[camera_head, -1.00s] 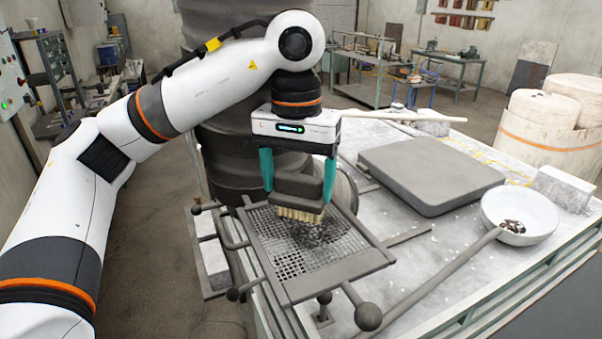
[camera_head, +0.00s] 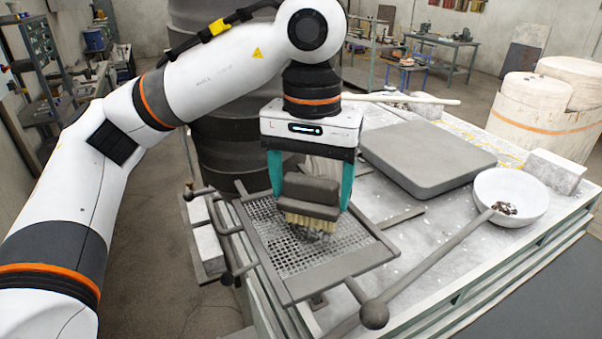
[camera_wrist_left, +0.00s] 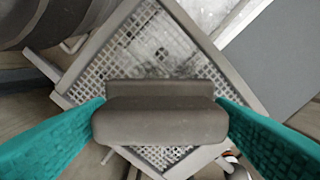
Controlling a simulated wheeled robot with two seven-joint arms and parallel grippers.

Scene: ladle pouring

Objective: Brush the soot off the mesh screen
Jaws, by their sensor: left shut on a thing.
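My left gripper (camera_head: 311,190) is shut on a dark grey brush (camera_head: 313,188) with pale bristles pointing down. The bristles are at the mesh screen (camera_head: 352,262), near its middle; I cannot tell how hard they press. The screen is a grey framed grid, and a dark soot patch shows around and under the bristles. In the left wrist view the brush (camera_wrist_left: 160,122) sits between the teal fingers, and dark soot (camera_wrist_left: 165,68) shows on the mesh just beyond it. The brush hides part of the screen. My right gripper is not in view.
A grey slab (camera_head: 428,158) lies on the table behind the screen. A white bowl (camera_head: 530,190) with dark bits stands at the right, and a long-handled ladle (camera_head: 440,268) reaches from it to the front. A pale block (camera_head: 555,170) stands behind the bowl.

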